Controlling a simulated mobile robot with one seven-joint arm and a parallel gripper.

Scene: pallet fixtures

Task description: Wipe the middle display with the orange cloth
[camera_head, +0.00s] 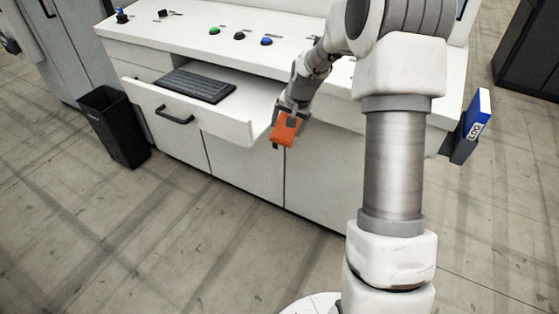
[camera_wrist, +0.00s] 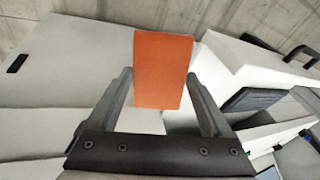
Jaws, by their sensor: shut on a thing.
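The orange cloth (camera_head: 286,130) shows as a folded block in the head view, and it also shows in the wrist view (camera_wrist: 162,70). My gripper (camera_head: 288,112) is shut on the cloth and holds it in the air just right of the open drawer's front corner. In the wrist view the two fingers of my gripper (camera_wrist: 160,100) flank the cloth's lower part. No display is in view in either frame.
An open drawer (camera_head: 240,130) with a keyboard (camera_head: 195,86) juts from the white console (camera_head: 180,35). Several buttons, green, black and blue, sit on the console top. A black bin (camera_head: 113,125) stands left. A blue binder (camera_head: 477,113) is at the right end. Floor in front is clear.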

